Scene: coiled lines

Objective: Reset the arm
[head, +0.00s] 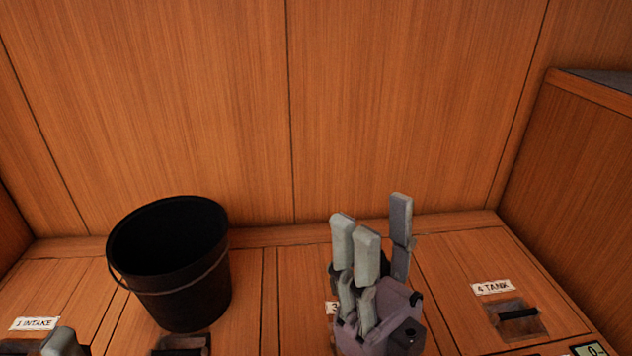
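My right gripper (376,226) stands at the lower middle right of the head view, over the wooden bench, with its grey fingers pointing up. Two fingers are close together, and a third stands apart on the right. I see nothing between them, and the gripper looks open and empty. At the bottom left edge, a grey fingertip of my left gripper (62,343) shows near the "1 INTAKE" label. The rest of that gripper is out of frame, so its opening is hidden.
A black bucket (190,292) with a thin handle stands on the bench (258,290) at left. Dark recessed slots lie near the "1 INTAKE" label (35,324) and "4 TANK" label (492,287). Wooden walls (400,100) close the back and sides. My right gripper partly covers another label.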

